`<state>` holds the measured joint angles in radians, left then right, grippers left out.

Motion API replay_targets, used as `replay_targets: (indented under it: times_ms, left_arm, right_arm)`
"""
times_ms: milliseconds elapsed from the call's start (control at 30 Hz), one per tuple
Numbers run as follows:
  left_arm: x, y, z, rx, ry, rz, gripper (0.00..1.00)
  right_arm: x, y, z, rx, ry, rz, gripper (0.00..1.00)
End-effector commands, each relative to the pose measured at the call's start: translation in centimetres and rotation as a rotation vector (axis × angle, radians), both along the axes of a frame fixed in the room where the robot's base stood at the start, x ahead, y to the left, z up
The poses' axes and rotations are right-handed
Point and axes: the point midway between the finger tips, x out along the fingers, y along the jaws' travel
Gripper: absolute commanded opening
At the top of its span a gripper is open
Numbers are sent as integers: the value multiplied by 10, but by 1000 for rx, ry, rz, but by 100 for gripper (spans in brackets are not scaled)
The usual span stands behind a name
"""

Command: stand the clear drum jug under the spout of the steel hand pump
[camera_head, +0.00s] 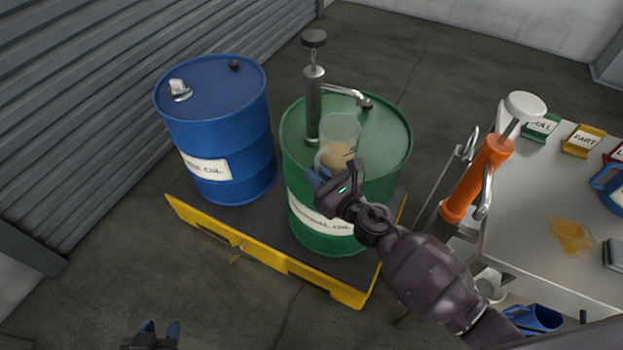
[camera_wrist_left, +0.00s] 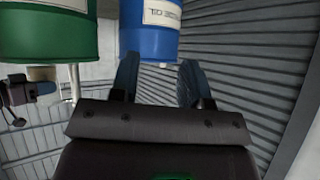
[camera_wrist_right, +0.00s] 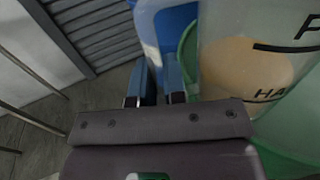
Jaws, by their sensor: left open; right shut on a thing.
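The steel hand pump (camera_head: 313,103) stands upright on the green drum (camera_head: 292,135). Its spout (camera_head: 365,102) reaches out to the right over the drum top. The right wrist view shows the jug (camera_wrist_right: 262,65) with black lettering beside the fingers (camera_wrist_right: 158,85). My left gripper (camera_head: 157,332) is open and empty, low in front.
A blue drum (camera_head: 215,140) stands left of the green one on a yellow-edged pallet (camera_head: 265,262). The floor at front left is clear.

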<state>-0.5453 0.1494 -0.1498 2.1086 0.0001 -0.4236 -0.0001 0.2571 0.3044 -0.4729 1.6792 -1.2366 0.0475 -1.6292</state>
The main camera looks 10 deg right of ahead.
Motion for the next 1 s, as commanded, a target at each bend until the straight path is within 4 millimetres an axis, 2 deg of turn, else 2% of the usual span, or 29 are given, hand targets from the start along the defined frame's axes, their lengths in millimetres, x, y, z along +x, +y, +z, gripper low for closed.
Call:
replay_targets:
  times_ms: [1000]
  left_arm:
    - [2,1,-16,6,14,-7,43]
  right_arm:
    - [46,-45,-8,-1,0,1,0]
